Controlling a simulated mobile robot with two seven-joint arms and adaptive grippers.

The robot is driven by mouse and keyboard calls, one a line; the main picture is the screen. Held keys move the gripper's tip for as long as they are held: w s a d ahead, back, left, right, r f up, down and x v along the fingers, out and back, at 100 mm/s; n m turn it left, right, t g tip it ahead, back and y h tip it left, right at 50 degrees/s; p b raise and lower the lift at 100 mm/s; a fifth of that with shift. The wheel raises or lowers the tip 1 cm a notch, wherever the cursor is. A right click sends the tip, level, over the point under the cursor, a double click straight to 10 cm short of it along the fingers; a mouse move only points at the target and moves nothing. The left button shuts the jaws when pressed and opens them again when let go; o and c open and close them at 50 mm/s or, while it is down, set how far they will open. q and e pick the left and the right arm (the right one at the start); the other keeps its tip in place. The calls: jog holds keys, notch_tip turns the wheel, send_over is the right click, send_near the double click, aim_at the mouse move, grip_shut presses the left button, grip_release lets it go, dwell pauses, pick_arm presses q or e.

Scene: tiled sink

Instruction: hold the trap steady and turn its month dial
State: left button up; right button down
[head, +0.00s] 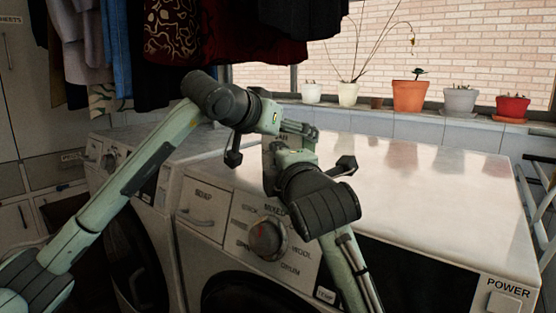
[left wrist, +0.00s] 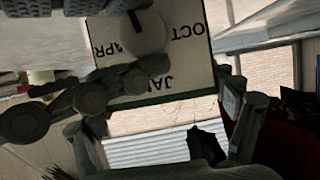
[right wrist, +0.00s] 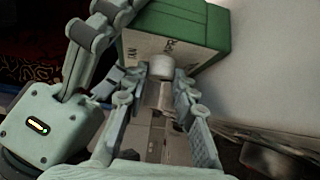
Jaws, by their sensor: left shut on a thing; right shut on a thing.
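The trap (right wrist: 186,28) is a green box with a cream face lettered with months. In the left wrist view its cream face (left wrist: 188,60) shows upside down with OCT, APR and JAN. The round white month dial (left wrist: 140,32) stands out from that face; it also shows in the right wrist view (right wrist: 160,67). My left gripper (left wrist: 165,82) is shut on the trap's body, with a finger on each side. My right gripper (right wrist: 160,76) is shut on the dial. In the head view my grippers and arms hide most of the trap.
The trap is held up over a white washing machine (head: 420,190) with a bare top. A second machine (head: 115,165) stands at the left. Potted plants, one in an orange pot (head: 410,95), line the sill behind. Dark clothes (head: 225,35) hang above.

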jog(key=shift+f+m+t, duration=0.2)
jog(key=shift+m+t, duration=0.6)
jog(key=shift+m, duration=0.1)
jog(key=c, duration=1.2)
grip_release()
jog(key=shift+s, duration=0.1)
jog(key=v, duration=1.2)
jog(key=shift+d, duration=0.15)
jog(key=shift+f, duration=0.1)
pick_arm(q)
jog(key=o, duration=1.1)
